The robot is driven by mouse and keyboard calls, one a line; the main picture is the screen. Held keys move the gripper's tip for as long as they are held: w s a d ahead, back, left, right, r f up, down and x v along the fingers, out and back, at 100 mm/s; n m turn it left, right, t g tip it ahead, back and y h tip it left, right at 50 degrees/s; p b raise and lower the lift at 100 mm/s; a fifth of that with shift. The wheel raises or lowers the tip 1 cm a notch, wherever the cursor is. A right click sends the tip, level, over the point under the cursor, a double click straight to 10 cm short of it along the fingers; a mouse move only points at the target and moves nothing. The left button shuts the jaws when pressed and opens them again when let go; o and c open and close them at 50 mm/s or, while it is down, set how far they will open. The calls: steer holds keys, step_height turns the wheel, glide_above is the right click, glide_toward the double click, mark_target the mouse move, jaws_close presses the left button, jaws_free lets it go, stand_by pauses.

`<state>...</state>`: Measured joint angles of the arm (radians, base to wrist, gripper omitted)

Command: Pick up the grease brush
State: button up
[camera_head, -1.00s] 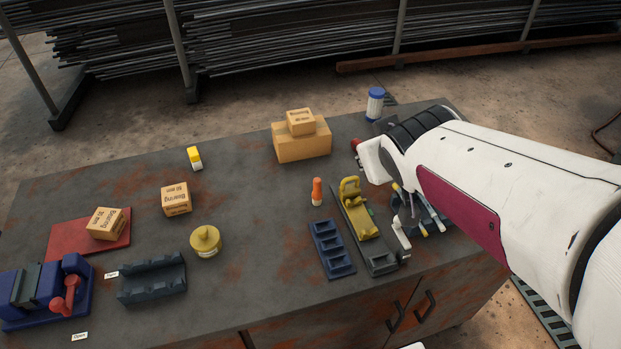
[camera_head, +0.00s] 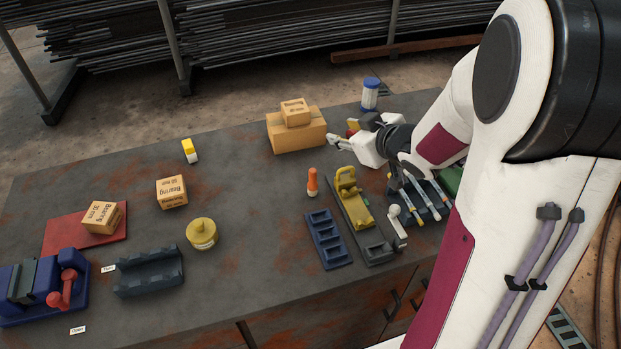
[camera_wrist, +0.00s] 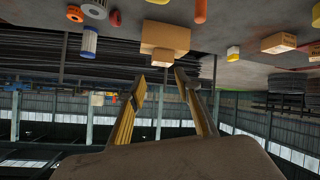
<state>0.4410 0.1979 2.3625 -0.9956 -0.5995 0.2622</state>
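Several slender brush-like tools (camera_head: 421,200) with pale handles and yellow ends lie side by side on a dark blue rack at the table's right end in the head view. I cannot tell for certain which one is the grease brush. My gripper (camera_head: 337,142) is above the back right of the table, near the cardboard boxes and apart from the tools. The wrist view shows its two fingers (camera_wrist: 160,78) spread, with nothing between them. The brush-like tools are not identifiable in that view.
Stacked cardboard boxes (camera_head: 297,135), a blue-capped canister (camera_head: 370,95) and an orange bottle (camera_head: 312,183) stand near my gripper. A yellow clamp-like tool (camera_head: 350,195) and a blue tray (camera_head: 327,240) lie left of the rack. The table's middle is mostly clear.

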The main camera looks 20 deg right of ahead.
mark_target(313, 176)
steer(key=s+a+f+n+y, duration=0.1)
steer(key=a+f+y, duration=0.3)
steer(key=f+y, duration=0.1)
steer(key=shift+s+a+f+y, duration=0.15)
steer(key=shift+f+y, duration=0.25)
steer(key=shift+f, duration=0.05)
steer(key=shift+f, duration=0.15)
steer(key=shift+f, duration=3)
steer(key=shift+f, duration=0.4)
steer(key=shift+x, duration=2.5)
jaws_close()
